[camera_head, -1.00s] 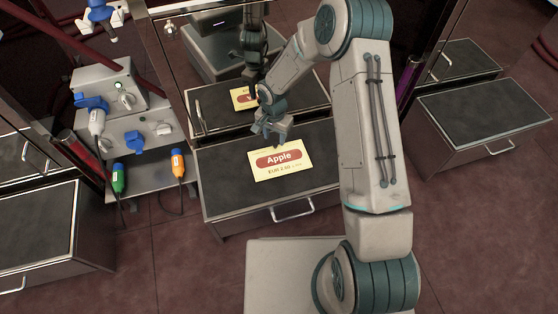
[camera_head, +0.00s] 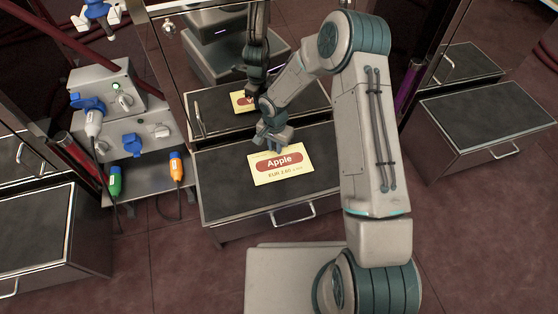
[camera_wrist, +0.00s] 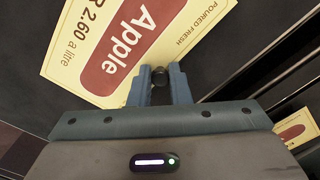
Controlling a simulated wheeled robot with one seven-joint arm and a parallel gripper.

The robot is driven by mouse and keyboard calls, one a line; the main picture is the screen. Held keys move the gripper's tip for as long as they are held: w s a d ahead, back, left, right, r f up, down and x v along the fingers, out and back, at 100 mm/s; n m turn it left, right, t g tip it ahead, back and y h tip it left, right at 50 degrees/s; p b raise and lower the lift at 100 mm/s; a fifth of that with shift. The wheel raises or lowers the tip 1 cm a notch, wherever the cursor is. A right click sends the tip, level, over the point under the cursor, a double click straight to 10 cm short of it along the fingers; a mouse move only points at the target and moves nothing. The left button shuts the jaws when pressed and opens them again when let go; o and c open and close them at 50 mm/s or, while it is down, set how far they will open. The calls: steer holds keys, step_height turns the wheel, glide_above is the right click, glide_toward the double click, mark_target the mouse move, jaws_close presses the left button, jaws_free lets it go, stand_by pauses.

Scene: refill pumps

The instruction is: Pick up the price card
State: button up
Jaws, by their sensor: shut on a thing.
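The price card (camera_head: 282,167) is pale yellow with a red oval reading "Apple" and a price below. It lies on or just above the dark top of the middle drawer unit (camera_head: 232,195); I cannot tell if there is a gap. In the wrist view the card (camera_wrist: 88,62) fills the upper left, with its edge at the fingertips. My gripper (camera_head: 272,148) is at the card's far edge, and its two fingers (camera_wrist: 160,78) are close together, shut on that edge. The exact contact is partly hidden in the head view.
A glossy panel behind the drawer mirrors the card and my arm. At left stands a grey socket box (camera_head: 135,135) with blue plugs, a green plug (camera_head: 115,180) and an orange plug (camera_head: 176,167). Another drawer unit (camera_head: 485,115) stands at right. The drawer top around the card is clear.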

steer(key=shift+r, duration=0.15)
step_height(320, 180, up, 4)
steer(key=shift+r+p, duration=0.2)
steer(key=shift+p, duration=1)
steer(key=s+d+r+p, duration=0.1)
steer(key=d+r+p, duration=0.6)
steer(key=d+r, duration=0.4)
steer(key=shift+s+d+r, duration=0.2)
steer(key=shift+s+d, duration=0.1)
steer(key=shift+s, duration=0.05)
steer(key=s+d+r+n+p, duration=0.2)
steer(key=r+n+p, duration=0.1)
steer(key=r+p, duration=1)
steer(key=s+d+r+n+p, duration=0.1)
steer(key=d+r+n+p, duration=0.1)
steer(key=r+p, duration=1.1)
step_height(320, 180, up, 4)
steer(key=shift+s+r+n, duration=0.1)
steer(key=shift+s+n, duration=0.25)
steer(key=shift+n, duration=0.05)
